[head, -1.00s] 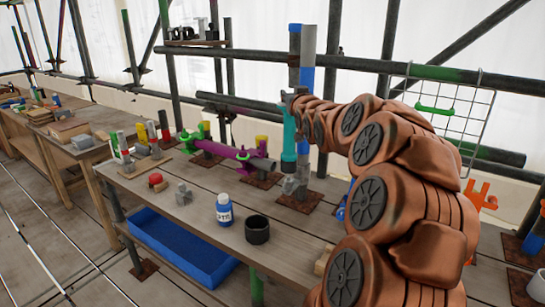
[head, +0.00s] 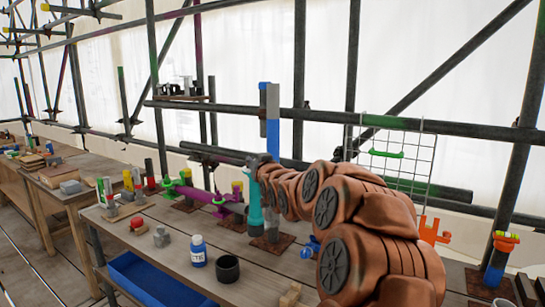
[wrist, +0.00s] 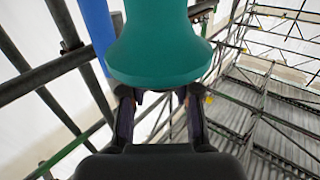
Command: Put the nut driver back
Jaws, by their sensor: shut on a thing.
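My gripper (head: 259,163) is shut on a teal tool, which I take to be the nut driver (head: 255,206). In the head view the teal part hangs upright below the jaws, above the back of the workbench. In the wrist view its flared teal end (wrist: 160,50) fills the top middle, between and beyond the two dark fingers of my gripper (wrist: 160,102). The rest of the tool is hidden there. I cannot tell whether its lower end touches anything.
A grey and blue post (head: 273,118) stands just behind the tool. A magenta pipe (head: 205,198) lies left. A wire grid (head: 410,165) hangs right.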

